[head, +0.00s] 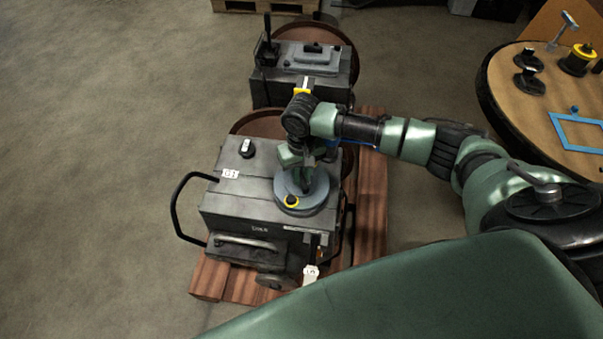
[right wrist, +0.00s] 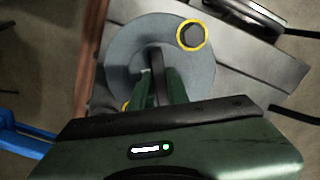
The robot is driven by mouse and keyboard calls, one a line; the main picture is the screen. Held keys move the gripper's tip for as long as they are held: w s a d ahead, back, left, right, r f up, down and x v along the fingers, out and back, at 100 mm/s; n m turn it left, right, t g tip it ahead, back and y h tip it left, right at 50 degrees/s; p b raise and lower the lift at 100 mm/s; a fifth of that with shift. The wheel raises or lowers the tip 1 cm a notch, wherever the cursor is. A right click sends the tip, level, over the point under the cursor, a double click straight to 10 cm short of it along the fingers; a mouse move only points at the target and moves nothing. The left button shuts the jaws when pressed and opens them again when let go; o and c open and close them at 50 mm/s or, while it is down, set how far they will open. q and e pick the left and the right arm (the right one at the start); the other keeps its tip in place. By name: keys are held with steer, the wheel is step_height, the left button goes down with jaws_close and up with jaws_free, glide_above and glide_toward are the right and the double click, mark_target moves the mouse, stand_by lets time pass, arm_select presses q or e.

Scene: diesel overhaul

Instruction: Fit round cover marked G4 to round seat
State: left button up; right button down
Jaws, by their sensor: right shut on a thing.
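A grey round cover (head: 316,187) is over the right part of the top of the front dark machine (head: 225,200). A yellow-ringed dark knob (head: 291,201) sits near its edge; it also shows in the right wrist view (right wrist: 192,36). My right gripper (head: 306,178) is shut on the upright handle in the middle of the cover. In the right wrist view, the fingers (right wrist: 158,88) close around this handle. The round seat is hidden under the cover, and I cannot tell whether the cover touches it. No G4 mark is readable. My left gripper is out of view.
The machine stands on a reddish wooden pallet (head: 371,200), with a bent black handle (head: 177,207) at its left. A second machine (head: 275,83) stands behind it. A round table (head: 510,95) with small parts and a blue frame (head: 580,148) is at right. Floor at left is clear.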

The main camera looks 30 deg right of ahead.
steer(key=shift+f, duration=0.5)
stand_by(0.6)
steer(key=c, duration=1.3)
jaws_free()
steer(key=shift+r, duration=3.9)
